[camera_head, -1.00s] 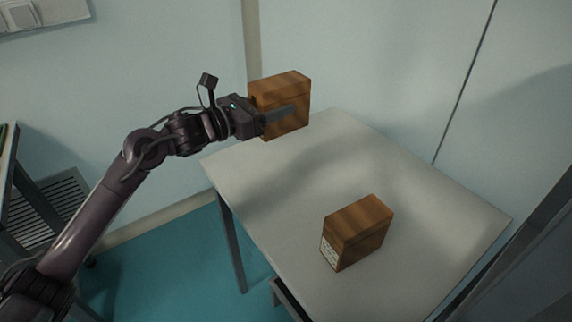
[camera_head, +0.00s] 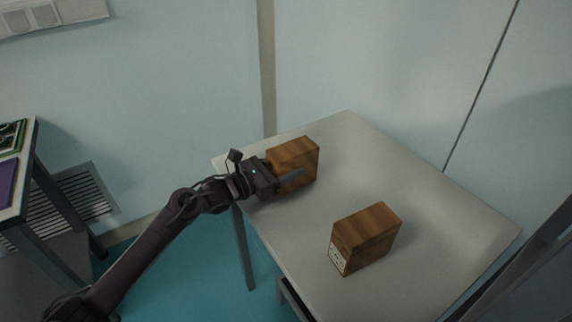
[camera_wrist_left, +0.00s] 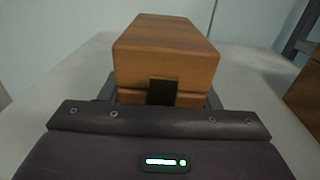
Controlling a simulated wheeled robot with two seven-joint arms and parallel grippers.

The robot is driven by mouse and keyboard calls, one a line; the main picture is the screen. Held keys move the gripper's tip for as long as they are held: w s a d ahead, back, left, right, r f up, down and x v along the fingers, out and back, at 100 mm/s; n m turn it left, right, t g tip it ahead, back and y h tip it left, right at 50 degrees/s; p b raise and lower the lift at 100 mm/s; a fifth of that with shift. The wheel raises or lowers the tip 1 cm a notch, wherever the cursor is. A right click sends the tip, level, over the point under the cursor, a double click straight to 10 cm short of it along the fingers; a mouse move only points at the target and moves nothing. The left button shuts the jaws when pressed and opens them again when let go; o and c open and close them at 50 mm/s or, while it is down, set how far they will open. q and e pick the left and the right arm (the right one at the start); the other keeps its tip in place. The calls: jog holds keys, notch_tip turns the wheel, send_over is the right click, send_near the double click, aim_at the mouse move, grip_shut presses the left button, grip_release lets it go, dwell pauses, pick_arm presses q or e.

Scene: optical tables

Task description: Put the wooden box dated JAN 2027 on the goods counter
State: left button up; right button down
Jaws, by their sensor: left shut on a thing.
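My left gripper (camera_head: 287,181) is shut on a wooden box (camera_head: 297,158) at the far left part of a pale table (camera_head: 300,232). The box is upright, at or just above the tabletop; I cannot tell if it touches. In the left wrist view the held box (camera_wrist_left: 165,50) fills the space ahead of the gripper, with a dark clasp on its near face. A second wooden box (camera_head: 368,232) stands on the table nearer the front, with a white label on its left end. The label's text is too small to read. No date shows on the held box.
The second box also shows at the right edge of the left wrist view (camera_wrist_left: 305,98). Another table (camera_head: 28,172) with a green item and a purple item stands at the left. Walls rise behind the pale table. Its middle and right side have bare room.

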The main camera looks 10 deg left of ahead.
pick_arm(q)
jog(key=shift+r, duration=0.1)
jog(key=o, duration=1.3)
jog(key=shift+s+a, duration=0.15)
jog(key=b+v, duration=0.2)
jog(key=v, duration=0.8)
jog(key=shift+s+a, duration=0.25)
jog(key=shift+s, duration=0.05)
jog(key=shift+s+a, duration=0.25)
jog(key=shift+s, duration=0.05)
